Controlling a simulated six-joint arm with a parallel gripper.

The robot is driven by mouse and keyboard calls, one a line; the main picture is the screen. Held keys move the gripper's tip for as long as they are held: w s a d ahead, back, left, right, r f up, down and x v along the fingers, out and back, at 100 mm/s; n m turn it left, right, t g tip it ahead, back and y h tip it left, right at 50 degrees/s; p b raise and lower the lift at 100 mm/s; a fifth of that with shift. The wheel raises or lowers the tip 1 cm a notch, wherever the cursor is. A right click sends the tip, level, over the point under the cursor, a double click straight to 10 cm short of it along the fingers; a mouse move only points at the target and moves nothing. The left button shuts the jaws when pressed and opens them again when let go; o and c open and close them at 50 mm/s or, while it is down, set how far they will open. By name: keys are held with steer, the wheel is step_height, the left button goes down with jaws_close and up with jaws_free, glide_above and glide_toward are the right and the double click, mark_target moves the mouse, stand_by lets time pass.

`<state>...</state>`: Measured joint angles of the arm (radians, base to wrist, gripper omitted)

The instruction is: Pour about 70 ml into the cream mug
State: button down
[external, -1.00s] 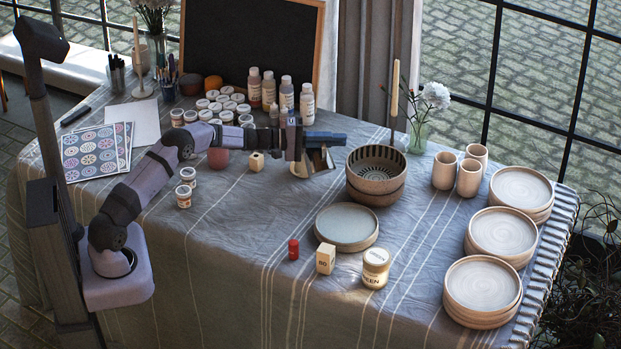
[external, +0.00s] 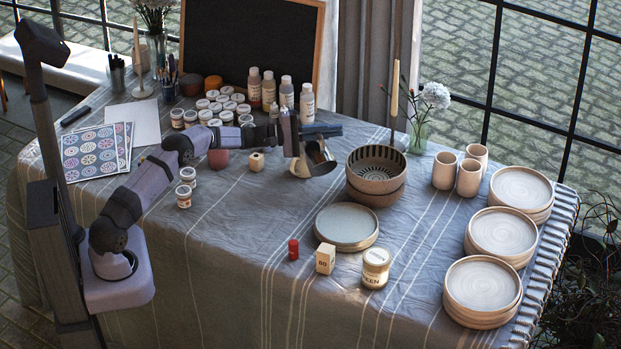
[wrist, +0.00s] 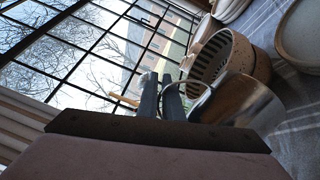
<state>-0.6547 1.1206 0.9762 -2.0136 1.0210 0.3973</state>
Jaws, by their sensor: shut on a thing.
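My gripper (external: 318,131) is over the middle of the table, left of the stacked bowls. It is shut on the handle of a shiny metal jug (wrist: 240,103). In the external view the jug (external: 320,160) hangs just under the fingers, tilted, and looks dark and grey. A cream rounded thing (external: 298,169), which looks like the cream mug, shows low beside the jug and is partly hidden by it. I cannot see the mug's inside, any liquid or any stream. In the wrist view my fingers (wrist: 172,100) meet at the jug's handle; no mug can be made out there.
Stacked speckled bowls (external: 376,190) stand close to the right of the jug. A candle (external: 395,90) and a flower vase (external: 419,135) are behind them. Bottles (external: 287,92) and paint jars (external: 228,115) stand behind left. A small wooden block (external: 257,162) is left.

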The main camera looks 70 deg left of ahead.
steer(key=shift+a+r+n+b, duration=0.35)
steer(key=shift+a+n+b, duration=0.1)
steer(key=shift+n, duration=0.05)
steer(key=shift+a+r, duration=0.15)
steer(key=shift+a, duration=0.2)
steer(key=shift+s+a+r+n+t+b, duration=0.15)
steer(key=shift+a+n+b, duration=0.1)
steer(key=shift+a+n, duration=0.2)
steer(key=shift+a+r+n+t+b, duration=0.2)
steer(key=shift+a+n+b, duration=0.15)
steer(key=shift+a, duration=0.15)
steer(key=shift+s+a+r+n+t+b, duration=0.1)
steer(key=shift+a+n+t+b, duration=0.1)
steer(key=shift+a+n, duration=0.25)
stand_by(1.3)
steer(key=d, duration=0.1)
steer(key=d+m+p, duration=0.1)
steer(key=d+m, duration=0.1)
steer(key=shift+w+d+f+g+p, duration=0.2)
steer(key=shift+f+g+p, duration=0.1)
steer(key=shift+g+p, duration=0.1)
steer(key=shift+d+f+m, duration=0.25)
steer(key=shift+f, duration=0.1)
